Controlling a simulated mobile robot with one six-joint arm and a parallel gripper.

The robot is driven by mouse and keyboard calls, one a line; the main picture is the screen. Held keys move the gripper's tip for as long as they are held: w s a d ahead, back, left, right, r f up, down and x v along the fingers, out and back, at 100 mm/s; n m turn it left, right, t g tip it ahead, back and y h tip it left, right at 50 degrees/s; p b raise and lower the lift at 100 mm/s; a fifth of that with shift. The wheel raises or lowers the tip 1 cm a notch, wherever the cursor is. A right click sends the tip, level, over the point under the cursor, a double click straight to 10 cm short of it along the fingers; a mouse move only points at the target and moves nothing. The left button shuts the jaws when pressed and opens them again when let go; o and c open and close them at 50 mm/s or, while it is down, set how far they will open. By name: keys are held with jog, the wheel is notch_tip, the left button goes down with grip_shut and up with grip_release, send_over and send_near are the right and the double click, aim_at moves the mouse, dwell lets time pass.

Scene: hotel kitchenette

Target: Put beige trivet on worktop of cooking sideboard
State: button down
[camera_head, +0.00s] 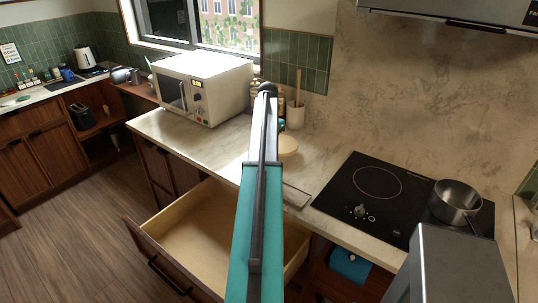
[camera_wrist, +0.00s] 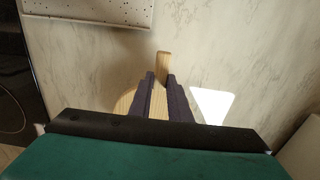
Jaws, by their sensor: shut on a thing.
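The beige trivet (camera_head: 288,146) shows in the head view as a pale round edge beside my arm, over the worktop (camera_head: 222,140) of the cooking sideboard. In the wrist view the trivet (camera_wrist: 125,102) is light wood, with a narrow end sticking out past my fingers. My gripper (camera_wrist: 160,80) is shut on it, with a dark finger on each side. I cannot tell whether the trivet touches the worktop. My arm hides part of it in the head view.
A microwave (camera_head: 202,86) stands at the left of the worktop, and a utensil holder (camera_head: 295,116) at the back. A hob (camera_head: 375,190) with a steel pot (camera_head: 455,201) is at the right. An open, empty-looking drawer (camera_head: 195,240) juts out below. Bare worktop lies around the trivet.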

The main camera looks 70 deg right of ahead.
jog(key=shift+d, duration=0.55)
jog(key=shift+a+f+b, duration=0.15)
jog(key=shift+f+b, duration=1)
jog(key=shift+f, duration=0.6)
jog(key=shift+f, duration=0.1)
jog(key=c, duration=1.7)
grip_release()
jog(key=shift+o, duration=0.2)
jog(key=shift+r, duration=0.25)
notch_tip(320, 180, up, 12)
jog(key=b, duration=0.2)
jog(key=shift+f+b, duration=0.15)
jog(key=shift+b, duration=0.2)
jog(key=shift+w, duration=0.15)
